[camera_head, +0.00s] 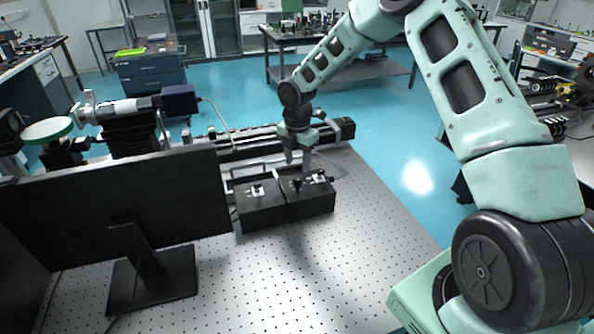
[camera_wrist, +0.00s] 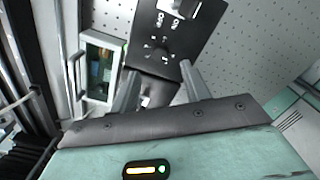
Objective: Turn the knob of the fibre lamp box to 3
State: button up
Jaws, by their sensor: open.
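Two black boxes sit side by side on the perforated optical table. The right one (camera_head: 312,205) is below my gripper (camera_head: 304,168) and appears to be the fibre lamp box. In the wrist view its dark panel (camera_wrist: 188,48) shows pale marks in a ring, like a dial scale. The knob itself is hard to make out, and I cannot read its setting. My gripper (camera_wrist: 161,72) is open, with its two fingers apart over the panel's near part. I cannot tell whether the fingers touch anything.
The left black box (camera_head: 262,210) stands close beside it. A dark monitor (camera_head: 120,205) stands at the left, and a long black rail (camera_head: 240,148) runs behind the boxes. The perforated table (camera_head: 330,270) is clear in front and to the right.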

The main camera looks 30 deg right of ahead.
aim_at(297, 178)
notch_tip(297, 178, down, 6)
jog(key=shift+r+p, duration=0.15)
jog(key=shift+p, duration=0.5)
jog(key=c, duration=1)
